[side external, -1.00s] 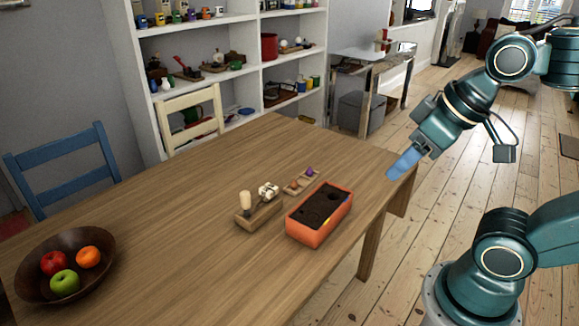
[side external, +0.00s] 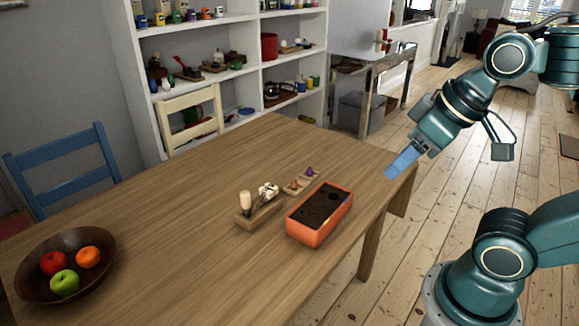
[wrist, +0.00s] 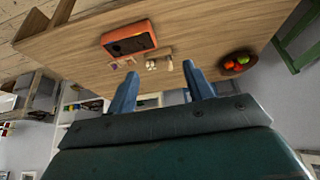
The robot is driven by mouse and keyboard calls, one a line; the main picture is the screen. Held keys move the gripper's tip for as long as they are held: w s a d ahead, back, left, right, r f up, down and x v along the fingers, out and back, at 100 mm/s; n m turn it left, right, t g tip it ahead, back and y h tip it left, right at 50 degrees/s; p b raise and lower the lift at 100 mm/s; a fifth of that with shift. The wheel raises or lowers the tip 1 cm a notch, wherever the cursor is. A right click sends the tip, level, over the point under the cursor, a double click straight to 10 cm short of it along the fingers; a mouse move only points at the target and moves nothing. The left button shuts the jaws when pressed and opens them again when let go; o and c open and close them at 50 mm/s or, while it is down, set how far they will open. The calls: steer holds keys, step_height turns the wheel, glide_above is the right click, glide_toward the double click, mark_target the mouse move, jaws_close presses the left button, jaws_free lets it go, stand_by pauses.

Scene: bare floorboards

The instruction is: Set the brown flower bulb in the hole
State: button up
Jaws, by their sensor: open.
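An orange planter box (side external: 308,236) filled with dark soil stands on the wooden table; it also shows in the wrist view (wrist: 150,43). A dark hole (side external: 333,196) shows in the soil towards its far end. Behind the box, a small wooden tray (side external: 301,184) holds a brown bulb (side external: 294,187) and a purple bulb (side external: 309,171). My gripper (side external: 390,174) is open and empty, in the air near the table's right edge, well to the right of the box and bulbs. Its two blue fingers stand apart in the wrist view (wrist: 160,84).
A wooden holder (side external: 260,214) with a wooden-handled tool and white pieces stands left of the box. A fruit bowl (side external: 28,290) sits at the table's left. Chairs and a white shelf stand behind the table.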

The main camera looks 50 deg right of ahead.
steer(key=w+d+f+n+g, duration=0.1)
steer(key=w+d, duration=0.3)
steer(key=w, duration=0.7)
steer(key=w+d+f+n, duration=0.1)
steer(key=w+d, duration=0.3)
steer(key=w, duration=0.7)
steer(key=w+d+f+n, duration=0.1)
steer(key=w+d+f, duration=0.5)
steer(key=d+f, duration=0.2)
steer(key=w+d+f+n+y, duration=0.1)
steer(key=w+d+f, duration=0.6)
steer(key=f, duration=0.5)
steer(key=shift+d+f+y, duration=0.2)
steer(key=shift+d+y, duration=0.1)
steer(key=shift+d, duration=0.15)
steer(key=shift+f, duration=0.1)
glide_above(294, 184)
steer(key=s+d, duration=0.1)
steer(key=d, duration=0.1)
steer(key=shift+s+a+f, duration=0.1)
steer(key=shift+f, duration=1.85)
steer(key=shift+s+a+f, duration=0.1)
steer(key=shift+f, duration=1.8)
steer(key=shift+f, duration=0.1)
